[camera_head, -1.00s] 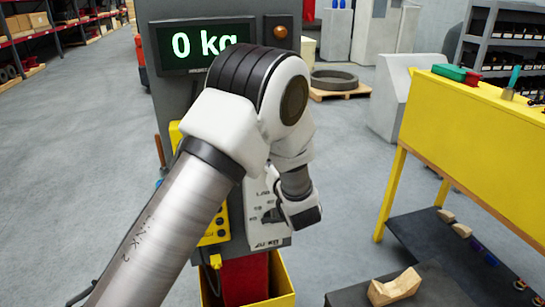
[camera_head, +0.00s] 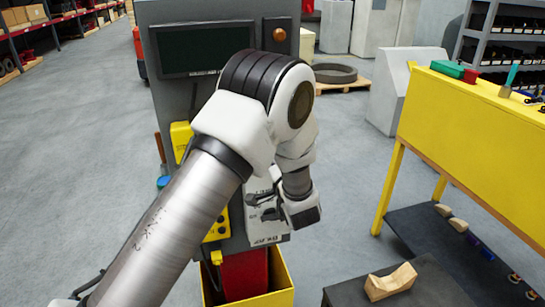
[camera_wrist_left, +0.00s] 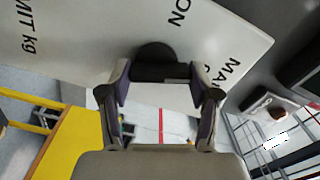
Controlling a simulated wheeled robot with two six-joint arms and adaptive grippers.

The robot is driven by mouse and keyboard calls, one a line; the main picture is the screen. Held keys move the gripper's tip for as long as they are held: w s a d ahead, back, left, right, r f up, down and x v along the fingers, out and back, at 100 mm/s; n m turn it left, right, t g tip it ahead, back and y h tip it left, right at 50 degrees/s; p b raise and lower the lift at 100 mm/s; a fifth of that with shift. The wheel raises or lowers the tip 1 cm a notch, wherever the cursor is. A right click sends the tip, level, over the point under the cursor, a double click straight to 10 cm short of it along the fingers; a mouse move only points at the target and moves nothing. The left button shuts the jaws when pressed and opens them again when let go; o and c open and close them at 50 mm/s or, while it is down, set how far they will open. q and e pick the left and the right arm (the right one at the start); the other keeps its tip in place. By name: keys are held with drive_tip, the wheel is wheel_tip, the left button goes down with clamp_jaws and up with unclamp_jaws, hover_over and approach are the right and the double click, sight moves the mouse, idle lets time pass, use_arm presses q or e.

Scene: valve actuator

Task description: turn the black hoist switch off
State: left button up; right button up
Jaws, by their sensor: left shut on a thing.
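The black hoist switch (camera_wrist_left: 155,63) is a round knob with a bar-shaped handle on a white label plate (camera_wrist_left: 75,45), seen in the left wrist view. My left gripper (camera_wrist_left: 160,85) has its two fingers on either side of the handle and is shut on it. In the head view my left gripper (camera_head: 268,208) reaches the white plate (camera_head: 262,238) on the front of the grey column, and the switch is mostly hidden there. The display (camera_head: 203,49) on the column is dark. My right gripper is not in view.
A yellow control box (camera_head: 217,225) sits left of the plate, partly behind my arm. A yellow bin (camera_head: 281,280) with red inside stands below. A yellow table (camera_head: 470,125) is at the right, and a wooden block (camera_head: 390,282) lies on a dark surface at front right.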

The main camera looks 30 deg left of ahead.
use_arm(q)
drive_tip(key=shift+w+r+m, duration=0.1)
drive_tip(key=shift+m, duration=1.7)
drive_tip(key=o, duration=1.1)
drive_tip(key=shift+o, duration=0.2)
